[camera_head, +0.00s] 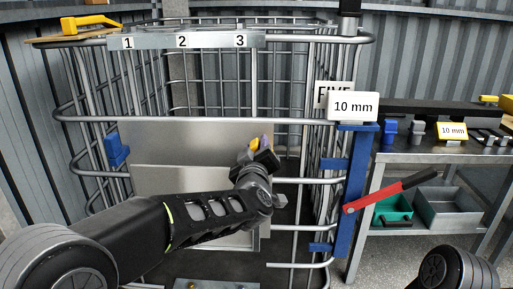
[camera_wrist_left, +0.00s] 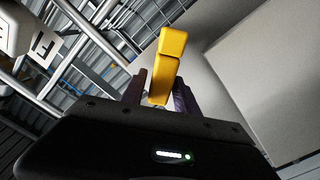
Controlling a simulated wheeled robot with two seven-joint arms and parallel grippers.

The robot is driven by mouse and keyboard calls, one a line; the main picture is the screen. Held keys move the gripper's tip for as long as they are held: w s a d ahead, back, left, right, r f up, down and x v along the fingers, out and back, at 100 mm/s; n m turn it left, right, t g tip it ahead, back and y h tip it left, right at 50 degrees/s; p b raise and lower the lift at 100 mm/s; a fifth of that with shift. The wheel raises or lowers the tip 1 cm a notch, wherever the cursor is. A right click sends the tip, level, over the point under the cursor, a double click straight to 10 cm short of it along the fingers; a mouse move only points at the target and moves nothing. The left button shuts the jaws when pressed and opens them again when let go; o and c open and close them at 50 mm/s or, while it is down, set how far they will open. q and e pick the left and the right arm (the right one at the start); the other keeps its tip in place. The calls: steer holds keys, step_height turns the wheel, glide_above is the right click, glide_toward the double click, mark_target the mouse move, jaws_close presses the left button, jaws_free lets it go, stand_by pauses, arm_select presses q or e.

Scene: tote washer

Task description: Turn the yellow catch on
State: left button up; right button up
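The yellow catch (camera_head: 254,144) is small in the head view, in front of the grey panel (camera_head: 200,150) of the wire cage. The left wrist view shows it larger, as a yellow block-like lever (camera_wrist_left: 171,48). My left gripper (camera_head: 259,153) is at the catch, with one dark finger on each side of it. In the left wrist view the fingers (camera_wrist_left: 160,92) lie close against the lever's lower part and look shut on it. The catch's mount is hidden behind the gripper. My right gripper is not in view.
A grey bench (camera_head: 440,152) with small blocks is at the right, a green bin (camera_head: 393,208) below. Cage bars surround the panel. A yellow-handled tool (camera_head: 90,22) lies top left.

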arm_select(q)
steer(key=shift+o, duration=0.7)
steer(key=shift+s+r, duration=0.1)
steer(key=shift+s, duration=0.05)
steer(key=s, duration=0.7)
steer(key=shift+s+p, duration=0.25)
steer(key=shift+p, duration=0.15)
